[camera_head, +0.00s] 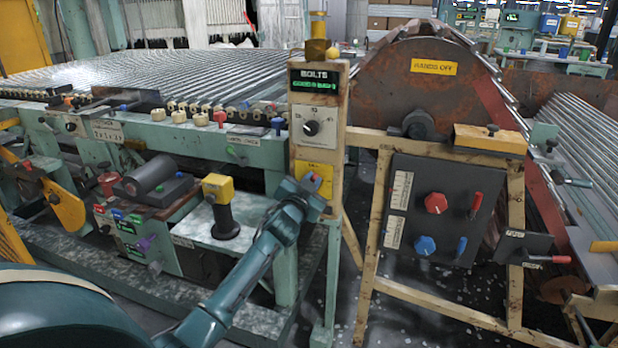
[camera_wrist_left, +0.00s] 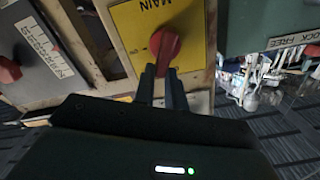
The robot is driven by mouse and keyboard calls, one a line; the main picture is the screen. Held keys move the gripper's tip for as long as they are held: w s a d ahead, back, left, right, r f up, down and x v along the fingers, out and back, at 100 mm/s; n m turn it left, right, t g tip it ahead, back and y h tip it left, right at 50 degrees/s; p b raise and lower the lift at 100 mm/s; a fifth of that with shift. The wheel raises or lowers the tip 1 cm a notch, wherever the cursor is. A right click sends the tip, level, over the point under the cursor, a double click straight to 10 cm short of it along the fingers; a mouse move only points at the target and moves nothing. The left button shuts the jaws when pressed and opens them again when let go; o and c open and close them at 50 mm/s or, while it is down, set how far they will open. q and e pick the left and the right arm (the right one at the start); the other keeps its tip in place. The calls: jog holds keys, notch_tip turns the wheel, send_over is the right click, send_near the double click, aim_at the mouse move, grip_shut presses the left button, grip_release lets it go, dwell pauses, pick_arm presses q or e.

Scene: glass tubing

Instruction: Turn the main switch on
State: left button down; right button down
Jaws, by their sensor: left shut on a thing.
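The main switch is a red rotary knob (camera_wrist_left: 166,45) on a yellow plate (camera_wrist_left: 125,18) that reads "MAIN" in the left wrist view. In the head view the yellow plate (camera_head: 313,168) sits low on the tan post, under the "BOLTS" panel, and my gripper covers most of the knob. My left gripper (camera_wrist_left: 165,70) is shut on the lower part of the red knob, its two dark fingers close together. In the head view the left gripper (camera_head: 309,186) reaches the plate from the lower left. My right gripper is in neither view.
Above the plate is a panel with a black dial (camera_head: 311,127). To the right, a dark panel holds a red knob (camera_head: 436,203), a blue knob (camera_head: 425,245) and levers. A yellow-topped black handle (camera_head: 219,190) stands to the left on the machine bench.

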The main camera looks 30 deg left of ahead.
pick_arm(q)
jog(key=shift+d+m, duration=0.15)
jog(key=shift+m, duration=0.35)
jog(key=m, duration=0.3)
jog(key=shift+w+d+f+m+p, duration=0.1)
jog(key=shift+d+f+m+p, duration=0.2)
jog(key=shift+f, duration=0.1)
jog(key=shift+d+f+m, duration=0.1)
jog(key=shift+f+m, duration=0.2)
jog(key=shift+m, duration=1)
jog(key=shift+d+f+m, duration=0.1)
jog(key=shift+f+m, duration=0.15)
jog(key=shift+m, duration=1.05)
jog(key=shift+d+f+m, duration=0.1)
jog(key=shift+f+m, duration=0.2)
jog(key=shift+m, duration=1)
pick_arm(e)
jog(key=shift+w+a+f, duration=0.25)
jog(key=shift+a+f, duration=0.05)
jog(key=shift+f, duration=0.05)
pick_arm(q)
jog(key=c, duration=1.4)
grip_release()
jog(key=shift+c, duration=0.2)
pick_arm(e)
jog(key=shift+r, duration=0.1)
